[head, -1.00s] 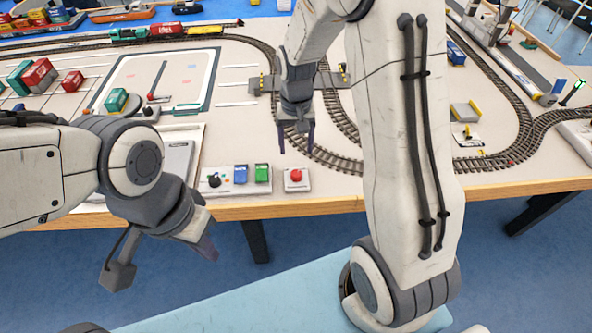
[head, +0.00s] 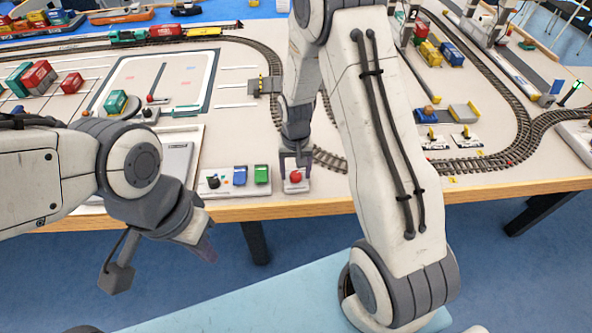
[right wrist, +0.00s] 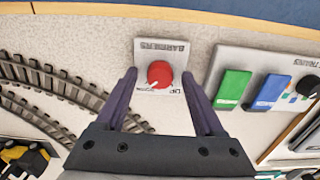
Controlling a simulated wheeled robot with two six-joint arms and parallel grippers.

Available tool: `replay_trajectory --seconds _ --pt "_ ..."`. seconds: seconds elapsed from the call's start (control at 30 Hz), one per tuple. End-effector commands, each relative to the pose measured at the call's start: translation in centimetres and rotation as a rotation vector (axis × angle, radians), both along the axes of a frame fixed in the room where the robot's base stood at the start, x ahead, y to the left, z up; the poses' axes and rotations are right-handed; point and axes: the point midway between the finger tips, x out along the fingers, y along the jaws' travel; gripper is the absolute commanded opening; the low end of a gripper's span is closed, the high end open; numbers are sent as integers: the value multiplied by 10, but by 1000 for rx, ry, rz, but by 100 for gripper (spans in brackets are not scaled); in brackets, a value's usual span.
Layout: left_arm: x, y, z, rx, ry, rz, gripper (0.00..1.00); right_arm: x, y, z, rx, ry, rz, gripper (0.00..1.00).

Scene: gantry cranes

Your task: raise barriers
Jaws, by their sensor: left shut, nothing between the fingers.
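The barriers control is a small white plate (right wrist: 144,47) with a red knob (right wrist: 160,74), labelled "BARRIERS" and, in part, "UP" in the right wrist view. In the head view the red knob (head: 295,175) sits near the table's front edge. My right gripper (right wrist: 163,80) is open, with one finger on each side of the knob and a gap to it. In the head view my right gripper (head: 295,158) points down just over the plate. My left gripper (head: 207,252) is shut and empty, in front of the table edge. The barriers at the crossing are largely hidden behind my right arm.
A control panel (head: 215,188) with a black knob, a blue switch and a green switch stands left of the barriers plate. A toy train (head: 165,32) stands at the back left. Several small vehicles stand right of my right arm.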

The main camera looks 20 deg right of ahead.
Motion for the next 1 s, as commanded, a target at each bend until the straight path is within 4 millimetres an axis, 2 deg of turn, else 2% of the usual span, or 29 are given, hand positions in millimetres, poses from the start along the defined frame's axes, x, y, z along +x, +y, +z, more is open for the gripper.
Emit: replay_trajectory --seconds 0.03,0.17,0.2,0.57,1.0 --pt "0 0 0 0 0 0 0 0 0 0 0 0 0 52" --pt "0 0 0 0 0 0 0 0 0 0 0 0 0 2" --pt "0 0 0 0 0 0 0 0 0 0 0 0 0 0" --pt "0 0 2 0 0 0 0 0 0 1 0 1 54 0" --pt "0 0 11 0 0 0 0 -1 0 2 1 3 394 0"
